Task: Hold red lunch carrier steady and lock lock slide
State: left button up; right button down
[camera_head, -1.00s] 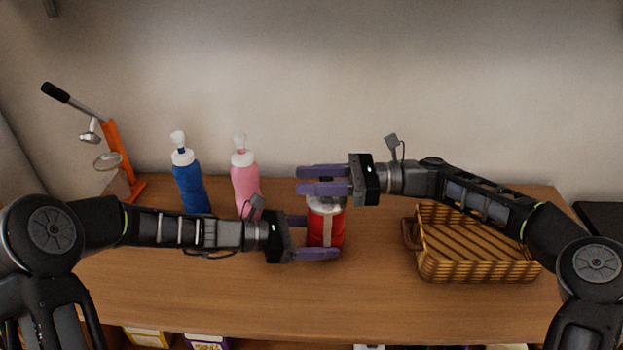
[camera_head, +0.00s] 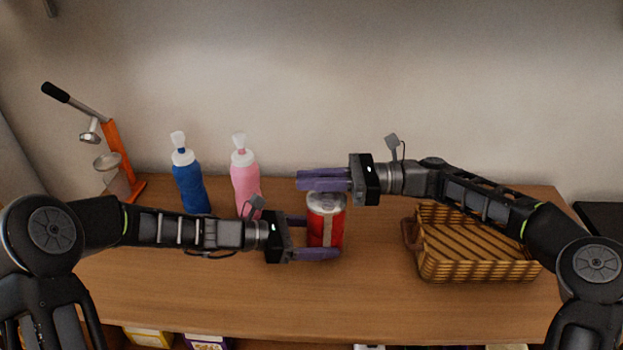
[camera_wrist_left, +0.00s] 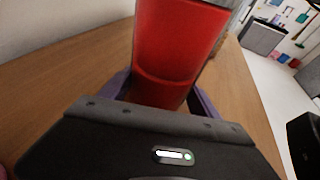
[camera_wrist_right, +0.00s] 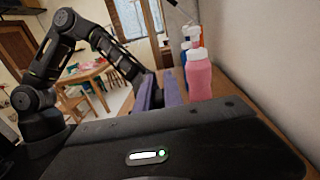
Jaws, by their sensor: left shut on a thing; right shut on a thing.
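The red lunch carrier (camera_head: 315,230) stands upright on the table, with a silver top and a pale strip down its side. My left gripper (camera_head: 322,238) is shut around its body, one finger on the far side and one on the near side. The left wrist view shows the red wall (camera_wrist_left: 180,40) between the purple fingers. My right gripper (camera_head: 302,180) is at the carrier's top, its fingers pointing left and almost together. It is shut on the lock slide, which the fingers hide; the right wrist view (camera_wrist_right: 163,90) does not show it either.
A blue bottle (camera_head: 190,186) and a pink bottle (camera_head: 245,182) stand left of the carrier. An orange press (camera_head: 119,160) is at the far left. A woven basket (camera_head: 475,255) lies to the right. The table front (camera_head: 230,300) is clear.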

aim_at(313, 204)
dwell(0.8)
jog(key=shift+s+d, duration=0.2)
jog(key=shift+s, duration=1.75)
jog(key=c, duration=1.4)
grip_release()
jog(key=shift+c, duration=0.2)
jog(key=w+d, duration=0.1)
jog(key=d, duration=1.1)
